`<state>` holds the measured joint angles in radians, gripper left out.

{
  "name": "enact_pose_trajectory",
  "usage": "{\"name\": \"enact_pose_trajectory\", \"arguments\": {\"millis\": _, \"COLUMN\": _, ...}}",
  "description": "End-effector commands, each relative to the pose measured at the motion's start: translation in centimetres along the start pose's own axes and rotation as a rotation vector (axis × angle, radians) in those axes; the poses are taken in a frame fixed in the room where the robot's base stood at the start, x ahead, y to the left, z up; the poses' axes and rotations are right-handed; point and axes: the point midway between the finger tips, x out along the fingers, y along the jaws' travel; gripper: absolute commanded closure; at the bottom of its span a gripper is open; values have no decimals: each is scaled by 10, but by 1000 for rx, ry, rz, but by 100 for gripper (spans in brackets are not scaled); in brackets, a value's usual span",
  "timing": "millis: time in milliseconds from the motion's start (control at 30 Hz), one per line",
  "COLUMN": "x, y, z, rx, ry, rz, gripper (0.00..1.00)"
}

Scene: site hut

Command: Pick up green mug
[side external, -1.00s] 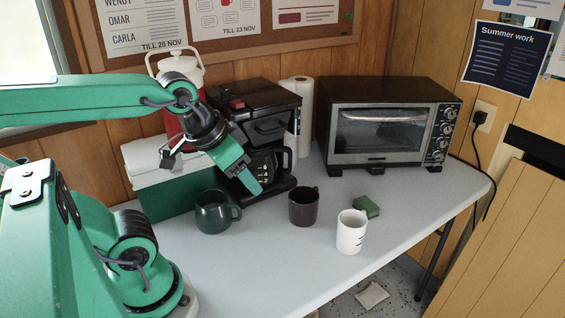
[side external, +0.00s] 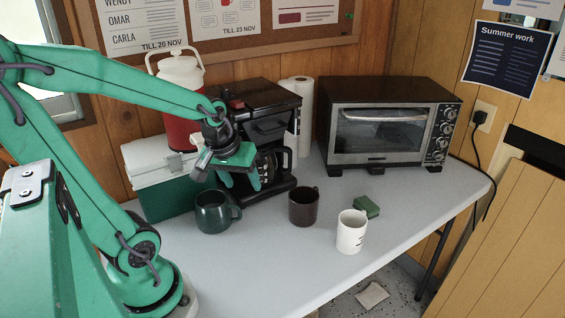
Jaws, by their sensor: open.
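The green mug (side external: 211,213) stands upright on the table, left of the other mugs, with its handle toward the right. My gripper (side external: 240,184) is open and empty, pointing down above and slightly right of the green mug in the picture. It is apart from the mug, and its fingers show in front of the coffee maker.
A dark brown mug (side external: 303,207), a white mug (side external: 351,232) and a green sponge-like block (side external: 366,206) are to the right. Behind are a green-and-white cooler (side external: 160,187), a black coffee maker (side external: 268,122) and a toaster oven (side external: 385,127). The front of the table (side external: 260,262) is clear.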

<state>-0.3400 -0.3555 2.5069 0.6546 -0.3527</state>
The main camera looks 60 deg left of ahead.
Motion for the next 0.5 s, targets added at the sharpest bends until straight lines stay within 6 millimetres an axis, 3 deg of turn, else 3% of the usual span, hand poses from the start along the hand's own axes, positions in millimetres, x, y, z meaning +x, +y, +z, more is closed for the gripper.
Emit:
{"name": "enact_pose_trajectory", "arguments": {"millis": 200, "x": 41, "y": -40, "z": -8, "rx": -274, "ry": -45, "rz": -66, "gripper": 45}}
{"name": "enact_pose_trajectory", "arguments": {"millis": 500, "x": 65, "y": -65, "z": -8, "rx": -445, "ry": -63, "rz": -102, "gripper": 45}}
